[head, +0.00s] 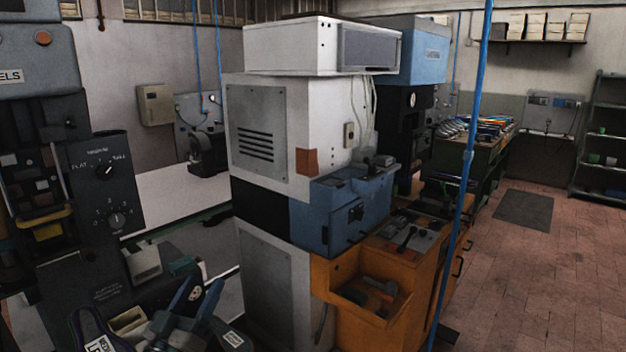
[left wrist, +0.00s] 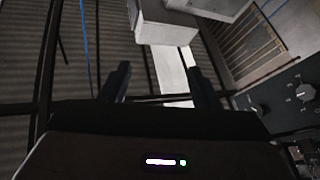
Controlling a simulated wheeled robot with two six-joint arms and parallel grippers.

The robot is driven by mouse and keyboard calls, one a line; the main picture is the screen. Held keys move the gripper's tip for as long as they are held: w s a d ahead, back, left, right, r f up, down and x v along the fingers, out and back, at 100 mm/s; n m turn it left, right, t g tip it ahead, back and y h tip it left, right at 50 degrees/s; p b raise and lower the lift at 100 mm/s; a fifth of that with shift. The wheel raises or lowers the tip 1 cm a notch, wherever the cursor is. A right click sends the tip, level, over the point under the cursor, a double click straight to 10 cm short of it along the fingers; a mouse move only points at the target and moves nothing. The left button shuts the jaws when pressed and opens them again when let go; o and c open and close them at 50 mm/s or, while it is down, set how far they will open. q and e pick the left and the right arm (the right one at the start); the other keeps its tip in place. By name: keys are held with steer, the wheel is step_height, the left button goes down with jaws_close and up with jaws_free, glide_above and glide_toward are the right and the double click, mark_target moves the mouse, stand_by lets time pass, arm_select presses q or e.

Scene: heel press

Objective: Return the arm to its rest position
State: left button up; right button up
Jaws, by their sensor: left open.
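My left gripper (head: 200,296) shows at the bottom of the head view, low and left of centre, in front of the dark heel press (head: 112,255). Its two fingers are apart and nothing is between them. In the left wrist view the gripper (left wrist: 158,84) also has its dark fingers spread, with only distant background between them. My right gripper is not in view.
A tall white and grey machine (head: 262,140) with a blue box (head: 345,212) stands right of the press. An orange bench (head: 345,315) with tools stands before it. A blue vertical hose (head: 465,170) hangs at right. Brick floor (head: 530,270) is open at right.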

arm_select(q)
steer(key=s+d+f+m+g+y, duration=0.1)
steer(key=s+f+m+g, duration=0.1)
steer(key=s+f+g, duration=0.65)
steer(key=s+f+m+g+y, duration=0.15)
steer(key=s+f, duration=0.35)
steer(key=f, duration=0.8)
steer(key=s+a+f+n+g+y, duration=0.1)
steer(key=s+a+f+g+y, duration=0.3)
steer(key=s, duration=0.5)
steer(key=s+a+f+n+g+y, duration=0.2)
steer(key=s+a+f+g, duration=0.25)
steer(key=s, duration=0.45)
step_height(320, 180, down, 35)
steer(key=a+b, duration=0.2)
steer(key=b, duration=0.3)
steer(key=s+f+g+b, duration=0.1)
steer(key=s+f+b, duration=0.1)
steer(key=s+f, duration=0.7)
steer(key=s+f+g+b, duration=0.1)
steer(key=s+f+b, duration=0.1)
steer(key=s+f, duration=0.7)
step_height(320, 180, down, 6)
steer(key=shift+s+a, duration=0.3)
steer(key=shift+a, duration=0.15)
